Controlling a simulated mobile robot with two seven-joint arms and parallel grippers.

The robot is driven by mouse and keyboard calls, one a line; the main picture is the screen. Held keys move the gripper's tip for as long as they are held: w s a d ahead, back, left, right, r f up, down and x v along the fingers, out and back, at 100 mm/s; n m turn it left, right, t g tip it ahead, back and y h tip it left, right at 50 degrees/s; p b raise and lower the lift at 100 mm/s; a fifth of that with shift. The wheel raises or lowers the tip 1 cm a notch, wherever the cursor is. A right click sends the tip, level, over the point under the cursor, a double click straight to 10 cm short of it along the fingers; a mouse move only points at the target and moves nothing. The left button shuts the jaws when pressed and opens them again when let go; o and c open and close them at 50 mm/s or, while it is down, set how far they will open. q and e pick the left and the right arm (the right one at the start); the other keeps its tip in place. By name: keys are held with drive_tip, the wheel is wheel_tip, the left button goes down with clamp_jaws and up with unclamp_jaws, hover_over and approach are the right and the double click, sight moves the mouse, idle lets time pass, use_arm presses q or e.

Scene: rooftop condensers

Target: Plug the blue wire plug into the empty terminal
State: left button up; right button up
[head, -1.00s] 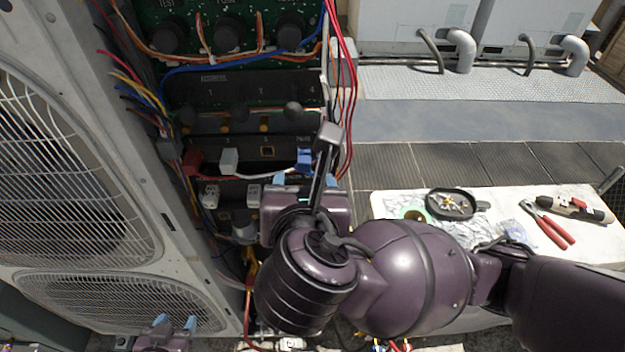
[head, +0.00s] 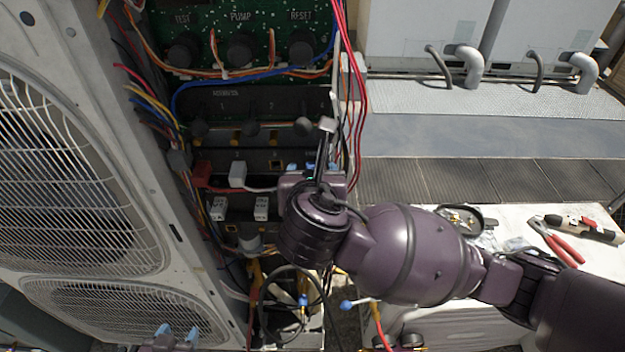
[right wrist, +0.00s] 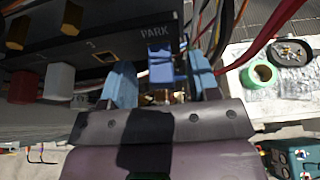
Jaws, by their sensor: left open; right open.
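The blue wire plug (right wrist: 161,66) sits at the PARK position of the dark terminal strip in the right wrist view. My right gripper (right wrist: 161,84) is open, with one blue fingertip on each side of the plug; I cannot tell whether they touch it. In the head view my right gripper (head: 313,169) largely hides the plug. The empty terminal (right wrist: 104,57), a yellow-edged square socket, is left of the plug; it also shows in the head view (head: 275,164). My left gripper (head: 177,333) is open and empty at the lower left, away from the strip.
Red (head: 202,173) and white (head: 238,174) plugs sit left of the empty terminal. Red wires (head: 358,110) hang to the right. A fan unit (head: 75,170) stands left. A white table (head: 520,218) with pliers (head: 556,243) is right. Loose cables hang below the panel.

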drive_tip(key=shift+w+f, duration=0.15)
drive_tip(key=shift+w, duration=0.1)
drive_tip(key=shift+c, duration=0.3)
clamp_jaws()
